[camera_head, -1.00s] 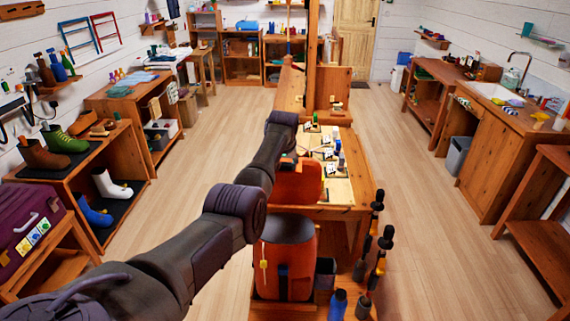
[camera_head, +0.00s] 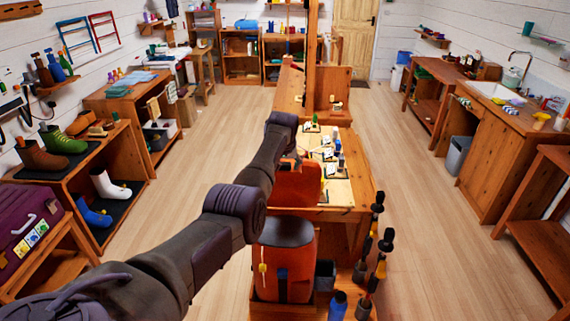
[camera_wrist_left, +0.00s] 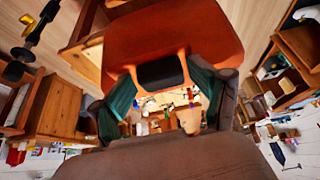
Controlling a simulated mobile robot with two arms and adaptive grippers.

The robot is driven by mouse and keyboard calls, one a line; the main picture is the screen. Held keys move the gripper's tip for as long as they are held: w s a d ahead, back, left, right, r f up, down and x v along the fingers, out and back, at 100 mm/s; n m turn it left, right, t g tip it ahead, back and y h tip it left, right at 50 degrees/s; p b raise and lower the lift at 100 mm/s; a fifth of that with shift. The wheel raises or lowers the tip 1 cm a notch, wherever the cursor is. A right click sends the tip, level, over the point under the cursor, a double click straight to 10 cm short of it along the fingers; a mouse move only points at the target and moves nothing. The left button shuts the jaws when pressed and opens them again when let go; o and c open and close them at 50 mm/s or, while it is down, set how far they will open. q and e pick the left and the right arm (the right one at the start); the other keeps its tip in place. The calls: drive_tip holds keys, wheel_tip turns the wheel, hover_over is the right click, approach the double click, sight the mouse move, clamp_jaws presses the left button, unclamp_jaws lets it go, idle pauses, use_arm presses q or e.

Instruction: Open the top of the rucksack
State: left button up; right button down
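The orange rucksack (camera_head: 301,265) stands upright at the near end of the central bench in the head view, with a dark, rounded top face. An orange flap (camera_head: 299,188), apparently its lid, is raised behind it. In the left wrist view the flap (camera_wrist_left: 170,32) fills the upper middle, with a black tab (camera_wrist_left: 160,73) at its edge. In the head view my left arm hides the gripper. My right gripper is out of view.
Several dark-handled tools (camera_head: 382,253) and a blue bottle (camera_head: 338,305) stand close to the right of the rucksack. Beyond it, the workbench (camera_head: 365,203) holds small items. A boot shelf (camera_head: 75,182) is at left. Wooden floor (camera_head: 425,215) is clear on the right.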

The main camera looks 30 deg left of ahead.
use_arm(q)
drive_tip(key=shift+r, duration=0.1)
drive_tip(key=shift+s+d+r, duration=0.1)
drive_tip(key=shift+s+r, duration=0.1)
drive_tip(key=shift+r, duration=0.35)
drive_tip(key=v, duration=1)
drive_tip(key=shift+s+r, duration=0.15)
drive_tip(key=shift+r, duration=0.15)
drive_tip(key=shift+d, duration=0.1)
